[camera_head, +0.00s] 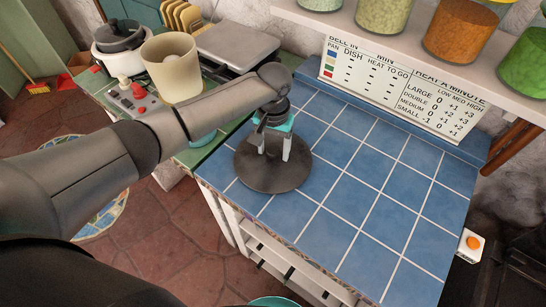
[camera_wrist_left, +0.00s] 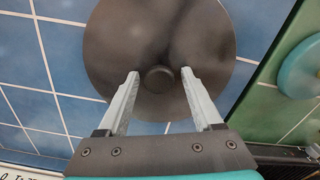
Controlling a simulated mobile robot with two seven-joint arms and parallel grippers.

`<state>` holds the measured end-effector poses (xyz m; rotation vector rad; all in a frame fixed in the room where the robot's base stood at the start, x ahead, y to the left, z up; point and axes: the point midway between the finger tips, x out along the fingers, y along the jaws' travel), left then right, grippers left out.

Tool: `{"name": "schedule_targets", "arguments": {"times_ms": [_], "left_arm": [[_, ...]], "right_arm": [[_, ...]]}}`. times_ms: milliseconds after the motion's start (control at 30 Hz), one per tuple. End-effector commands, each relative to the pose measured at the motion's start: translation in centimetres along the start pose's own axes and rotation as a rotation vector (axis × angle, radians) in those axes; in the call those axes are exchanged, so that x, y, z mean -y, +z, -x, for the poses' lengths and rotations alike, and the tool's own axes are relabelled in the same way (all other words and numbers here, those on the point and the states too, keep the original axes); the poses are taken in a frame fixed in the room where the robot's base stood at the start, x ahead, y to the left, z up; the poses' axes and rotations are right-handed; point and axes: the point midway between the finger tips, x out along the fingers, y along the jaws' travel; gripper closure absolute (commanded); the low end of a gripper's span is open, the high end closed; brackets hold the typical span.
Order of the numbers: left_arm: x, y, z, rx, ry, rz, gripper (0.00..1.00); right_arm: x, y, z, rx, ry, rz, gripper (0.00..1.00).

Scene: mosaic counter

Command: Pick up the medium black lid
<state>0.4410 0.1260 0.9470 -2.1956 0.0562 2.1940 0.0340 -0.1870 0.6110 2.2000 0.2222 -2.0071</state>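The medium black lid (camera_head: 262,172) is a dark round disc lying on the blue tiled counter, near its left edge. In the left wrist view the lid (camera_wrist_left: 205,45) shows a small round knob (camera_wrist_left: 157,79) at its middle. My left gripper (camera_head: 273,155) points down over the lid. In the left wrist view its fingers (camera_wrist_left: 162,90) are open, one on each side of the knob and apart from it. My right gripper is not in view.
The blue tiled counter (camera_head: 390,200) is clear right of the lid. A green-topped surface with a beige container (camera_head: 172,68), a pot (camera_head: 122,40) and a grey flat appliance (camera_head: 238,45) adjoins at left. A shelf with jars (camera_head: 462,30) overhangs the back.

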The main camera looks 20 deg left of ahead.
Motion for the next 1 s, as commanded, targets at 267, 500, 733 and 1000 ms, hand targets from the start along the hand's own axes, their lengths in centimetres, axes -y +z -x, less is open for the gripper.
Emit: {"name": "schedule_targets", "arguments": {"times_ms": [267,500,733,1000], "left_arm": [[-0.01,0.01,0.03,0.0,0.0,0.0,0.66],[0.0,0.0,0.03,0.0,0.0,0.0,0.93],[0.01,0.0,0.04,0.0,0.0,0.0,1.0],[0.0,-0.04,0.1,-0.001,0.0,0.0,1.0]], "right_arm": [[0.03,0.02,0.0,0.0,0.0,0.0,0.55],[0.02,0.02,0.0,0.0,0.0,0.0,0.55],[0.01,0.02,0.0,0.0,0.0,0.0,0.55],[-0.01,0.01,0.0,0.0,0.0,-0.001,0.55]]}}
